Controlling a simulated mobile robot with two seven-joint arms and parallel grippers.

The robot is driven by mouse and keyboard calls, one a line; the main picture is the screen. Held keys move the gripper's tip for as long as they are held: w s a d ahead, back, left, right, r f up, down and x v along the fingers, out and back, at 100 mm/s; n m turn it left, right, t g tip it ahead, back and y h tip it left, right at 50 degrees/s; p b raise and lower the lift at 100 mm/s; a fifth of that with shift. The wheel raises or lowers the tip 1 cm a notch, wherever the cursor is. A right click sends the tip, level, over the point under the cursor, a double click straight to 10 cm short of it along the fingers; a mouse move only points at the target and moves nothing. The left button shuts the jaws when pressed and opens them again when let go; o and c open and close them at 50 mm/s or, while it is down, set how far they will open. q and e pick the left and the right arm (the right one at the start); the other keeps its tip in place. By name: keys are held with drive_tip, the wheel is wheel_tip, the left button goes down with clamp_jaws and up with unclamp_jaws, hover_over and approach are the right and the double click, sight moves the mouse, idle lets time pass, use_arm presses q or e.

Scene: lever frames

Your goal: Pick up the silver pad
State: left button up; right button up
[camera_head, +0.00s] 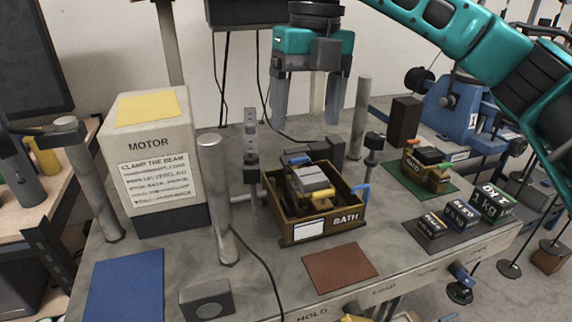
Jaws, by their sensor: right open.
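A silver-grey block (313,179), which looks like the silver pad, lies on top of other parts inside the brown open box marked BATH (303,231). Dark and yellow pieces lie around and under it, so its lower side is hidden. My right gripper (305,118) comes in from the upper right and points down. Its two grey fingers are wide apart with nothing between them. It hangs above and a little behind the box, clear of the block. My left gripper is not in view.
A MOTOR box (148,150) stands left of the BATH box. Upright metal posts (217,200) stand around it. Marked weights (462,214) sit on a dark mat at right. A blue mat (125,285) and a brown mat (340,267) lie bare in front.

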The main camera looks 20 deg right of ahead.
drive_tip(key=d+r, duration=0.1)
drive_tip(key=h, duration=0.1)
hover_over(312, 176)
drive_tip(key=shift+m, duration=0.3)
wheel_tip(312, 176, down, 7)
drive_tip(key=shift+r+b, duration=0.2)
drive_tip(key=shift+b, duration=0.2)
drive_tip(key=shift+f, duration=2.85)
drive_tip(key=c, duration=1.4)
